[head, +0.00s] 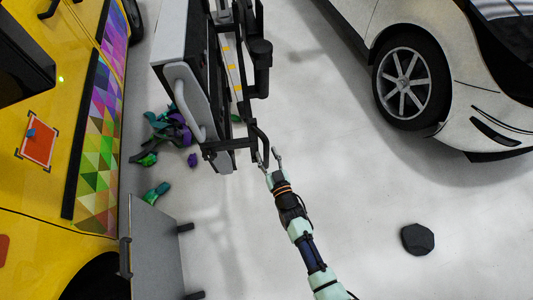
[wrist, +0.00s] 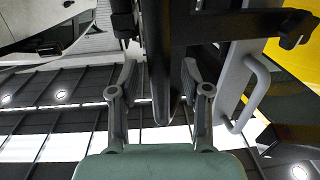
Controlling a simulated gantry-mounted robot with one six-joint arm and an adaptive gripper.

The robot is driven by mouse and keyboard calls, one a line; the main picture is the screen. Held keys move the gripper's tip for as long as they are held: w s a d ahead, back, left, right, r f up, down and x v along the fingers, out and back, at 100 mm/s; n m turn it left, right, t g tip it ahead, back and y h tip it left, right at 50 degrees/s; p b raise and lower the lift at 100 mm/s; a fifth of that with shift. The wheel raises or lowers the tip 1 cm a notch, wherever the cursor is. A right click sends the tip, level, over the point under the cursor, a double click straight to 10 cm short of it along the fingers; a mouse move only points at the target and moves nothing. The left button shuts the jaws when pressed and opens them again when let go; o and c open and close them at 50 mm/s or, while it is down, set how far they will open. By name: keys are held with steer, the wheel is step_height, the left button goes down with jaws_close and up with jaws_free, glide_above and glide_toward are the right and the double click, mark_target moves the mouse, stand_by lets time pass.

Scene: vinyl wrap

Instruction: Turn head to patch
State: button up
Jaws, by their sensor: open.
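An orange-red square patch (head: 38,143) with dark corner marks and a small blue spot lies on the side of the yellow vehicle (head: 45,190), at the left of the head view. A grey and black machine (head: 205,85) with a curved handle and dark bars stands at top centre. My gripper (head: 268,155) is open and empty beside the machine's lower dark bars, well to the right of the patch. In the wrist view my gripper (wrist: 158,78) has a dark vertical bar (wrist: 158,50) showing between its fingers; I see no contact. The patch is not seen there.
A multicoloured panel (head: 100,125) runs along the yellow vehicle. Green and purple scraps (head: 168,130) lie on the floor beside it. A grey board (head: 152,250) stands at lower left. A white car (head: 455,90) is at right, a dark flat block (head: 417,239) at lower right. Floor between is clear.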

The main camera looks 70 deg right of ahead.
steer(key=shift+w+d, duration=0.45)
steer(key=shift+d, duration=0.05)
jaws_close()
